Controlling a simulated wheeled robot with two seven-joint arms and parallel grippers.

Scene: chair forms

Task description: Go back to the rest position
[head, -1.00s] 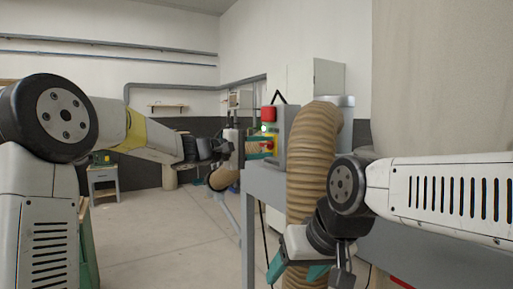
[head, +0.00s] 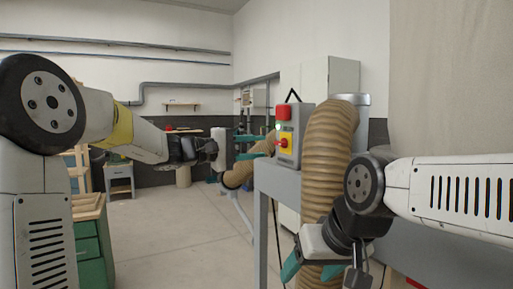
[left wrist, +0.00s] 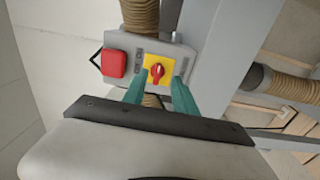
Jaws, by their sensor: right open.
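My left gripper (head: 258,147) is in front of the grey control box (head: 297,152), to its left in the head view. Its teal fingers stand apart with nothing between them. In the left wrist view the left gripper (left wrist: 160,92) points at the box's red rotary switch (left wrist: 157,71) on a yellow plate; a gap to the switch seems to show in the head view. A red cap (left wrist: 114,63) is beside the plate. My right gripper (head: 312,270) hangs low at the right, open and empty, in front of the ribbed hose.
A tan ribbed hose (head: 330,150) rises beside the control box, above a grey machine frame (head: 262,215). A green-drawered bench (head: 92,250) stands at the lower left. The concrete floor (head: 180,235) between is clear.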

